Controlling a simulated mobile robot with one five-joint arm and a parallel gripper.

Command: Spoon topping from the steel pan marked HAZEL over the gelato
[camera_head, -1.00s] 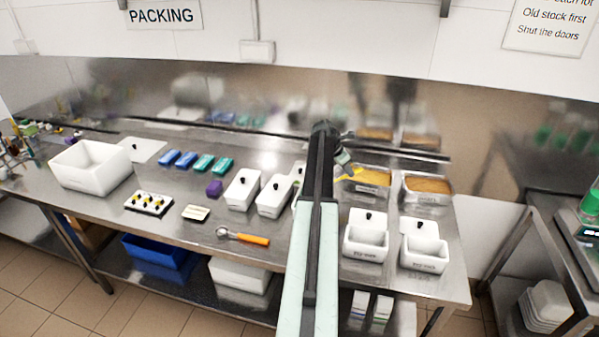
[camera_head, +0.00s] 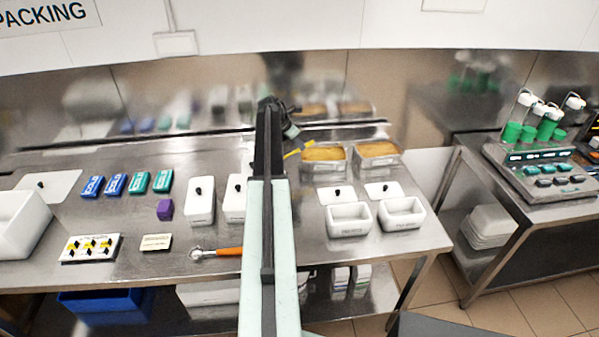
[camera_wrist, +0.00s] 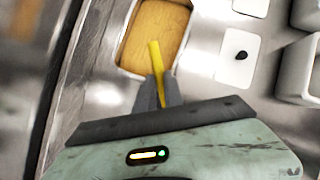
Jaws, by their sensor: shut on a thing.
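My gripper (camera_wrist: 160,88) is shut on a yellow handle (camera_wrist: 156,58), whose far end overlaps the brown topping in the wrist view. Any spoon bowl is hidden or too small to make out. In the head view the yellow handle (camera_head: 300,149) shows at the left edge of the left steel pan (camera_head: 326,171). A second steel pan (camera_head: 380,164) stands to its right, also filled with brown topping. Their labels are not readable, so I cannot tell which is HAZEL. Two open white tubs, left (camera_head: 348,229) and right (camera_head: 403,221), stand in front; their contents are unclear.
White lids (camera_head: 336,196) lie between pans and tubs. An orange-handled scoop (camera_head: 228,252), lidded white tubs (camera_head: 199,212), a purple block (camera_head: 165,209) and blue and green packs (camera_head: 138,183) are left of my arm. A side table with a device (camera_head: 540,175) stands right, across a floor gap.

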